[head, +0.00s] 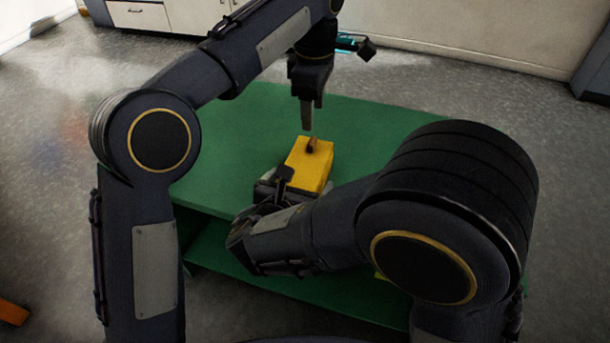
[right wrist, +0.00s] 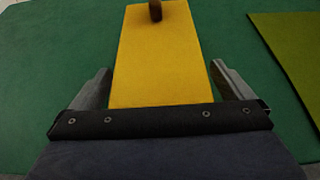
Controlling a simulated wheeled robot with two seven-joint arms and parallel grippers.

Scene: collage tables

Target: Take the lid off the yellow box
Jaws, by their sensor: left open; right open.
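The yellow box (head: 310,166) stands on the green table, with a small dark brown knob (head: 312,145) on its top. In the right wrist view the yellow box (right wrist: 157,60) lies between the two spread fingers, and the knob (right wrist: 155,10) shows at the top edge. My left gripper (head: 307,128) points down just above the knob, open and apart from it as far as I can see. My right gripper (right wrist: 163,85) is open around the near end of the box; whether its fingers touch the sides cannot be told. The seam of the lid is not visible.
The green table (head: 370,115) is clear behind and to the left of the box. An olive-green flat thing (right wrist: 295,60) lies to the right in the right wrist view. A lower green shelf (head: 215,245) shows below. White cabinets (head: 140,14) stand at the back.

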